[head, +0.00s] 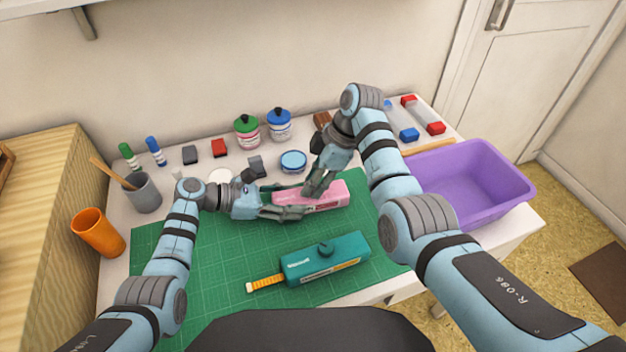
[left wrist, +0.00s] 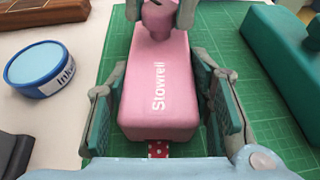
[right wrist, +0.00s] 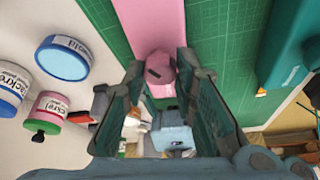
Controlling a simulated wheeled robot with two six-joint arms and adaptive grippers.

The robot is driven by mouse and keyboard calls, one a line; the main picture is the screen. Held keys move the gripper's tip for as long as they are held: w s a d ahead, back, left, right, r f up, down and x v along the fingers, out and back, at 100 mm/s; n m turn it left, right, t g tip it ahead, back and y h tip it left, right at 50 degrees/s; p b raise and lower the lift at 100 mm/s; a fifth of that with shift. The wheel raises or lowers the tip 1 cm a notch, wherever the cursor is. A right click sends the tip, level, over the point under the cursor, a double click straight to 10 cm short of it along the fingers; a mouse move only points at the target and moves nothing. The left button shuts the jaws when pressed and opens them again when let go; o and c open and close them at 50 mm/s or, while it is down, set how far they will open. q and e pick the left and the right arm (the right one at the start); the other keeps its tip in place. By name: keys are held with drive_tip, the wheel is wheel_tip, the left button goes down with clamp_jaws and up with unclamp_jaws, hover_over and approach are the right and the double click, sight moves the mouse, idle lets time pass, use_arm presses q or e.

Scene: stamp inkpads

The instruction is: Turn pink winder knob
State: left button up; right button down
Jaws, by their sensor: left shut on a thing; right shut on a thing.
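The pink winder (head: 325,198) lies on the green cutting mat (head: 205,262). In the left wrist view its long body (left wrist: 160,90) runs away from me, with a red dotted ribbon (left wrist: 158,150) at the near end. My left gripper (head: 288,199) is shut on the body from the left end, one finger along each side. My right gripper (head: 312,188) reaches down from above and is shut on the pink knob (right wrist: 160,68). The knob also shows between its fingertips in the left wrist view (left wrist: 158,18). In the head view the right fingers hide the knob.
A teal winder (head: 325,262) with a yellow tape lies close in front. A blue ink tin (head: 293,161), ink bottles (head: 247,132) and stamps stand behind. A purple bin (head: 470,185) is at right; grey (head: 143,193) and orange cups (head: 98,233) at left. The mat's left part is clear.

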drive_tip(key=m+t, duration=0.1)
drive_tip(key=m, duration=0.2)
drive_tip(key=shift+s, duration=0.15)
drive_tip(key=shift+s+m+t+h, duration=0.15)
drive_tip(key=shift+m+t, duration=0.25)
drive_tip(key=shift+m, duration=0.6)
drive_tip(key=shift+w+m+t+h, duration=0.15)
drive_tip(key=shift+m+t, duration=0.25)
drive_tip(key=shift+m, duration=0.6)
drive_tip(key=shift+s, duration=0.1)
drive_tip(key=c, duration=1.3)
unclamp_jaws()
